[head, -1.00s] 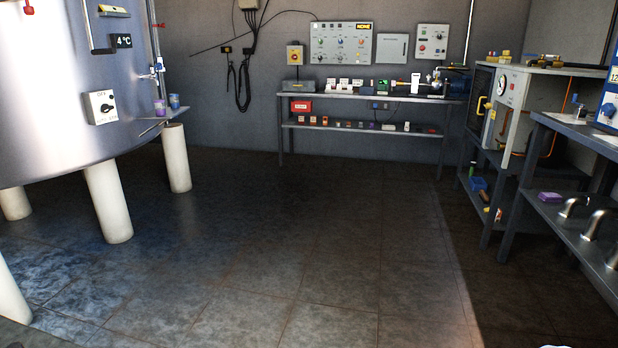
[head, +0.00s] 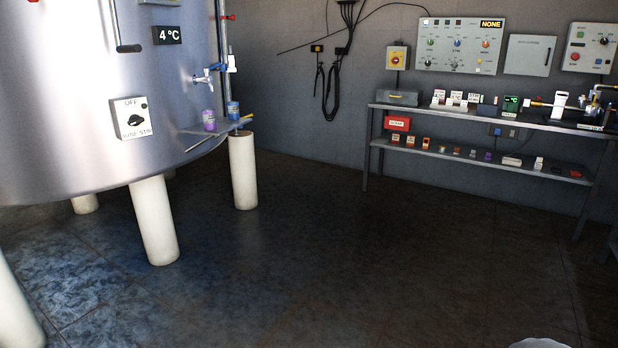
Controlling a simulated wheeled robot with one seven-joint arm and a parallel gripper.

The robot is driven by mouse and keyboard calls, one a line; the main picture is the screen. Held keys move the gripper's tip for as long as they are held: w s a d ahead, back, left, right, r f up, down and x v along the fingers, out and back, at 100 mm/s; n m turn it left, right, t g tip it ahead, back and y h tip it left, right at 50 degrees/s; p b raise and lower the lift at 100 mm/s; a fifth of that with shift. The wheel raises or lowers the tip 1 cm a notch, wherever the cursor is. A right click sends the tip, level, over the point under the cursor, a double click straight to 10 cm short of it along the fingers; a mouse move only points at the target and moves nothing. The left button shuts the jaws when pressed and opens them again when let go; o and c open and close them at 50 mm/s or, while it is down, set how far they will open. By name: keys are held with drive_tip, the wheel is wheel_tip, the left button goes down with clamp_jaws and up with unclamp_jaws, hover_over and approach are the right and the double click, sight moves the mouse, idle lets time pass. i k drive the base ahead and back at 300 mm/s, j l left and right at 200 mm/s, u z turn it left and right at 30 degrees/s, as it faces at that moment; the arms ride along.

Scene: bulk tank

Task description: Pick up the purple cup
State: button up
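The purple cup looks upright. My gripper is not in view, so its state does not show.
The steel tank (head: 80,90) fills the left on thick white legs (head: 155,222). A tap (head: 204,78) sits above the cups. A two-level bench (head: 480,115) with small items stands along the back wall. The dark tiled floor (head: 330,270) between is clear.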

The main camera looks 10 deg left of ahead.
sight(209, 116)
drive_tip(key=i+j+u, duration=0.15)
drive_tip(key=i+u, duration=0.6)
drive_tip(key=u, duration=0.2)
drive_tip(key=i+l+u, duration=0.1)
drive_tip(key=i+u, duration=0.35)
drive_tip(key=i+j+u, duration=0.2)
drive_tip(key=i, duration=1)
